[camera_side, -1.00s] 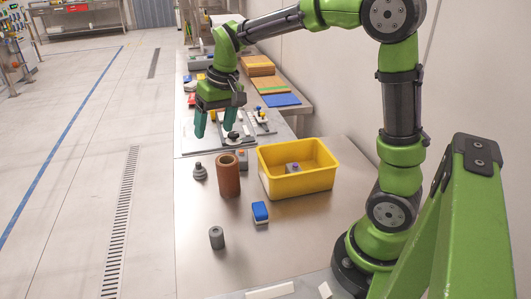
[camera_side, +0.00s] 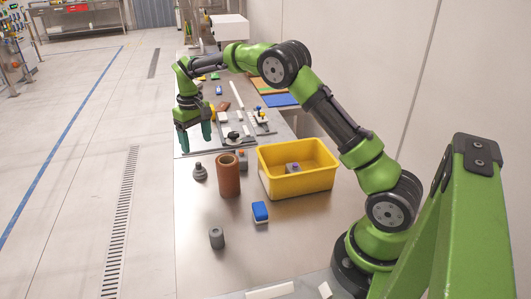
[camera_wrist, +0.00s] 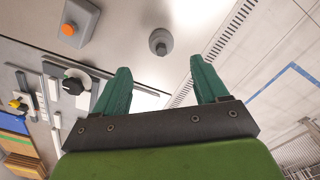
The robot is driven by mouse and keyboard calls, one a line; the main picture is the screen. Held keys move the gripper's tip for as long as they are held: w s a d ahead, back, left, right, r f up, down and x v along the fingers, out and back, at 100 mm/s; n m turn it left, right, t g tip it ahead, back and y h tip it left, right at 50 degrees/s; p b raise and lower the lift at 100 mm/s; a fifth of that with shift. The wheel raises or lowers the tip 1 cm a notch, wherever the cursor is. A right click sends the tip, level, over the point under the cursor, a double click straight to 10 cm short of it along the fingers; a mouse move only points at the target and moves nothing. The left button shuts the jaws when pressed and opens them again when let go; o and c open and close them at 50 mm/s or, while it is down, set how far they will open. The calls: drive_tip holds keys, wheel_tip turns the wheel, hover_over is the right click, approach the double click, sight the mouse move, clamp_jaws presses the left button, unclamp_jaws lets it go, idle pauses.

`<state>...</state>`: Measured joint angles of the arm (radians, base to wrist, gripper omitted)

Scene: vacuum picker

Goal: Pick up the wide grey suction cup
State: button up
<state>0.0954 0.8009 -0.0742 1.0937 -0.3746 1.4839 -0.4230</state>
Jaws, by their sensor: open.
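A small grey stepped piece with a wide round base, which looks like the wide grey suction cup (camera_side: 200,173), stands upright on the metal table left of a brown cylinder. In the wrist view the cup (camera_wrist: 160,42) shows beyond the fingertips, roughly centred between them. My gripper (camera_side: 195,144) is open and empty, its green fingers pointing down above the table's left side, behind the cup in the side view. The fingers (camera_wrist: 160,67) are apart in the wrist view, with nothing between them.
The brown cylinder (camera_side: 228,176) stands close right of the cup. A grey block with an orange top (camera_side: 242,158) is behind it. A yellow bin (camera_side: 272,183) holds a small grey piece. A blue-topped block (camera_side: 260,211) and grey cylinder (camera_side: 217,238) stand nearer the camera.

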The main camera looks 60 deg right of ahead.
sight(198, 163)
wheel_tip(198, 163, down, 5)
drive_tip(key=shift+r, duration=0.1)
drive_tip(key=shift+w+f, duration=0.25)
drive_tip(key=shift+f, duration=1.05)
drive_tip(key=shift+w+f, duration=0.2)
drive_tip(key=shift+f, duration=1.1)
drive_tip(key=c, duration=1.1)
